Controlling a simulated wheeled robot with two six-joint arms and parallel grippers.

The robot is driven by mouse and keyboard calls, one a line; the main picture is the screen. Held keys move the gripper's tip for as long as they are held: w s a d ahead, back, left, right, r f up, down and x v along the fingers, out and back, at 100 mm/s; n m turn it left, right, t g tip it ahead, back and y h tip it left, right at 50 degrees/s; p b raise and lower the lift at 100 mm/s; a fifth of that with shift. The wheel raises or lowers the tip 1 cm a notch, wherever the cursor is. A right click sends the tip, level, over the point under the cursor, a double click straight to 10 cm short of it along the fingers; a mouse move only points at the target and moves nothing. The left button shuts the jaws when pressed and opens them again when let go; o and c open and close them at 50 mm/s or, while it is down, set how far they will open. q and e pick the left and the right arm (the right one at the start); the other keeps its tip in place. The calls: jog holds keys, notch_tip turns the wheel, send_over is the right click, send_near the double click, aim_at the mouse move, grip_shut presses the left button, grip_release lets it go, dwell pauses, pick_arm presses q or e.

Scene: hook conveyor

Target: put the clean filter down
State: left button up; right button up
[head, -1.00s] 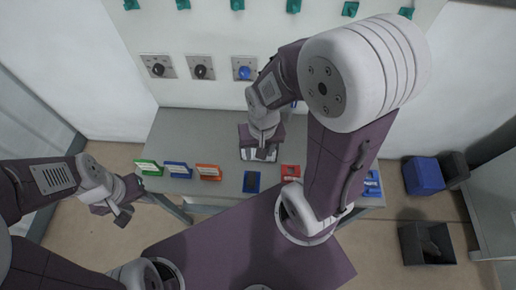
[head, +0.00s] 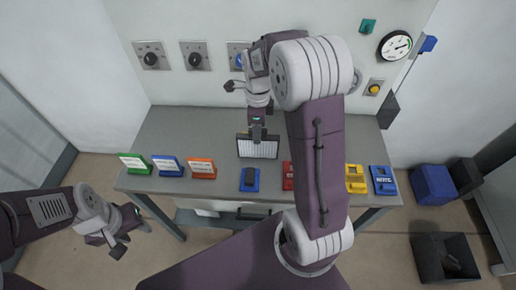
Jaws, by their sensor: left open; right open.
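The filter (head: 258,149), a pale pleated panel in a dark frame, rests on the grey table in front of the wall panel. My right gripper (head: 257,136) is open just above the filter's back edge in the picture, overlapping it. I cannot tell whether the fingers still touch the frame. My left gripper (head: 117,243) is open and empty, low at the left, off the table's front edge and away from the filter.
The grey table (head: 218,130) carries green (head: 135,163), blue (head: 168,166) and orange (head: 201,168) label stands, a blue device (head: 249,180), a red item (head: 287,176) and yellow (head: 355,179) and blue (head: 382,180) items. Bins (head: 433,184) stand on the floor at right.

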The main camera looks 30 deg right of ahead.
notch_tip(320, 180, down, 2)
jog(key=shift+w+f, duration=0.1)
notch_tip(320, 180, down, 5)
jog(key=shift+d+r+b, duration=0.1)
jog(key=shift+r+b, duration=0.05)
jog(key=shift+b, duration=0.15)
grip_shut()
